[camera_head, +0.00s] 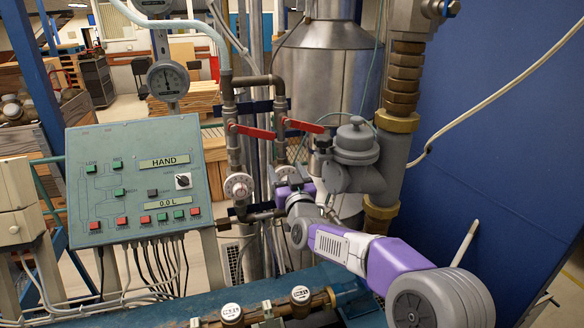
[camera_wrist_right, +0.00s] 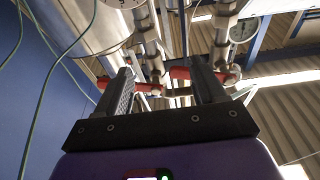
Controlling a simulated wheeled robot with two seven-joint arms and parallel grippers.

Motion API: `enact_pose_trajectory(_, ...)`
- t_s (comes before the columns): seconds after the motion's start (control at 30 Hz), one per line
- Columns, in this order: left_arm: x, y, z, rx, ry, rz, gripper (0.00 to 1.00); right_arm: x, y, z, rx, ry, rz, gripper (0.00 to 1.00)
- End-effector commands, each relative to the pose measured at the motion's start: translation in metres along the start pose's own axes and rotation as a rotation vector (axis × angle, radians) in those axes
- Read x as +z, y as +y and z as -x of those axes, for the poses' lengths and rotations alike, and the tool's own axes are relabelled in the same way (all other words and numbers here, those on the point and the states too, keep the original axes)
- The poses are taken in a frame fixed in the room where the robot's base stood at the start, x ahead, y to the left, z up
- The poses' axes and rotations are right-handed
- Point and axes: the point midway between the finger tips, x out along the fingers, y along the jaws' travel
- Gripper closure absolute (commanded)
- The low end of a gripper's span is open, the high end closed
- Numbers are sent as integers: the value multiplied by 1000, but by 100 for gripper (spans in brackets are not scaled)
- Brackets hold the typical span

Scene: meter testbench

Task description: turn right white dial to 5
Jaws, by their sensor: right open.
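The right white dial (camera_head: 285,172) is a round white knob on the right pipe, partly hidden by my right gripper. The left white dial (camera_head: 239,186) shows its face on the left pipe. My right gripper (camera_head: 282,188) is beside the right dial, its fingers mostly hidden in the head view. In the right wrist view the gripper (camera_wrist_right: 161,68) is open, with nothing held between the fingers. A white dial (camera_wrist_right: 118,3), seemingly the right one, is cut off at the top there, outside the fingers. Its setting cannot be read. My left gripper is not in view.
Red valve handles (camera_head: 252,131) sit above the dials. A green control panel (camera_head: 136,180) stands left, and a grey valve body (camera_head: 356,143) with a thick pipe stands close right. A horizontal pipe with small meters (camera_head: 231,313) runs along the front.

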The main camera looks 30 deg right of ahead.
Motion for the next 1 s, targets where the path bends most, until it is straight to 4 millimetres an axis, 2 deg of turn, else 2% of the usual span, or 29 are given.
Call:
enact_pose_trajectory(0.03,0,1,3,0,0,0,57,26,12,9,-1,-53,17,31)
enact_pose_trajectory(0.1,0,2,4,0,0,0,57,52,21,19,-10,-106,28,31)
enact_pose_trajectory(0.23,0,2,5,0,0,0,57,78,28,32,-22,-160,35,31)
enact_pose_trajectory(0.37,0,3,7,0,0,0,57,85,29,27,-27,-174,36,31)
enact_pose_trajectory(0.8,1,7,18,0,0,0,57,94,27,-31,-28,-170,37,31)
enact_pose_trajectory(1.0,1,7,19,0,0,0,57,95,26,-39,-28,-171,37,31)
